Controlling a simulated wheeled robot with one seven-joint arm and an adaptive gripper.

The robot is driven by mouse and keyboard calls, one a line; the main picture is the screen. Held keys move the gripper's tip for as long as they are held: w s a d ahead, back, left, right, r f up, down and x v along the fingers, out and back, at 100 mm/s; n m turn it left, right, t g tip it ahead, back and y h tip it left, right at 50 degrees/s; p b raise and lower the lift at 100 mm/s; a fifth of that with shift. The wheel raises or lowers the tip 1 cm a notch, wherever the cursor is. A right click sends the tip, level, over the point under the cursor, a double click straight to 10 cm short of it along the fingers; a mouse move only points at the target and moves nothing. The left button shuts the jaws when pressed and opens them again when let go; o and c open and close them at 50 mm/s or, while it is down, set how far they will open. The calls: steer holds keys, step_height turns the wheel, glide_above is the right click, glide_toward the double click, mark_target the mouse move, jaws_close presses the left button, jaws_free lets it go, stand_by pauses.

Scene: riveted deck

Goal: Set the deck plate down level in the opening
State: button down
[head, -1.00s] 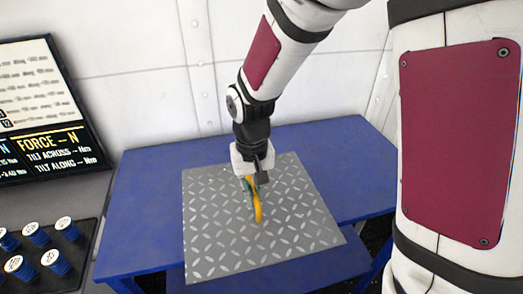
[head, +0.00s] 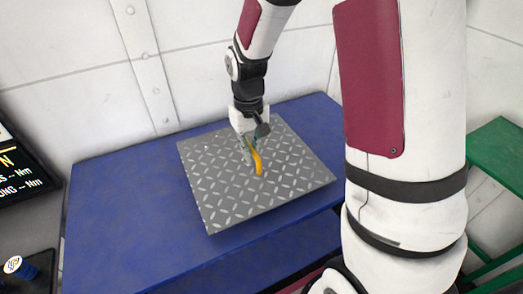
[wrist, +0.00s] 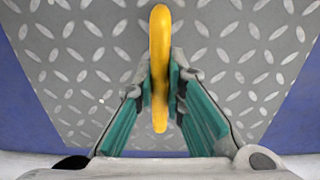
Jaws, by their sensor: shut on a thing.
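The deck plate (head: 222,192) is a grey square sheet with a raised diamond tread and a yellow handle (head: 258,164) at its middle. My gripper (head: 250,147) is shut on the handle from above. In the wrist view the two teal fingers (wrist: 160,88) close on either side of the handle (wrist: 159,35), with the plate (wrist: 85,60) behind them. I see no opening in these views.
The blue bench (head: 120,210) has bare room left of the plate and a lower blue ledge in front. A green table (head: 497,150) stands at the right. A white wall is behind.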

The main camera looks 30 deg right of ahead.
mark_target(262, 153)
steer(key=d, duration=0.2)
steer(key=w+d, duration=0.1)
steer(key=d, duration=0.1)
steer(key=shift+w+f, duration=0.15)
steer(key=shift+w, duration=0.05)
steer(key=shift+f, duration=1.75)
steer(key=shift+f, duration=0.1)
steer(key=c, duration=1.7)
jaws_free()
steer(key=shift+o, duration=0.2)
